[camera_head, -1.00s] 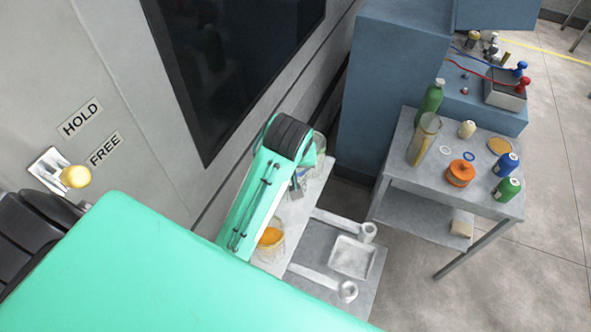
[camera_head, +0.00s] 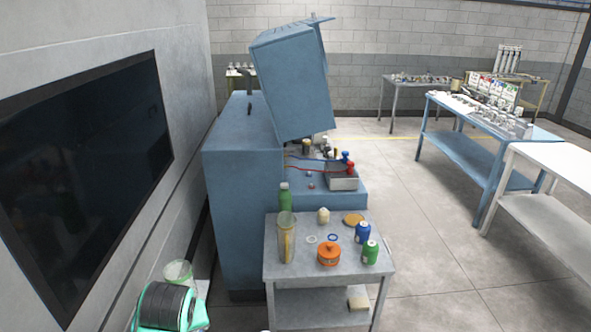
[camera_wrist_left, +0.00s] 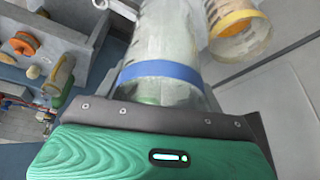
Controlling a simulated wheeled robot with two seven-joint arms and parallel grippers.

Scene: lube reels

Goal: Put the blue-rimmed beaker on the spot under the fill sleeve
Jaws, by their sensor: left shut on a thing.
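The blue-rimmed beaker (camera_wrist_left: 160,72) is clear glass with a blue band, seen in the left wrist view. My left gripper (camera_wrist_left: 150,105) is shut on it, and its fingertips are largely hidden. In the head view, my green and black left arm shows at the bottom left. A clear glass beaker (camera_head: 177,271) shows just beyond it, but its band is not clear there. A second beaker with a yellow-orange band (camera_wrist_left: 238,25) is beside the held one in the wrist view. I cannot make out the fill sleeve or the spot under it. My right gripper is out of view.
A grey cart (camera_head: 335,270) holds a tall beaker (camera_head: 287,240), a green bottle (camera_head: 285,196), an orange pot (camera_head: 329,254) and blue and green cans. A blue machine (camera_head: 240,190) stands behind it. A dark panel (camera_head: 90,175) is on the left wall. Open floor lies right.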

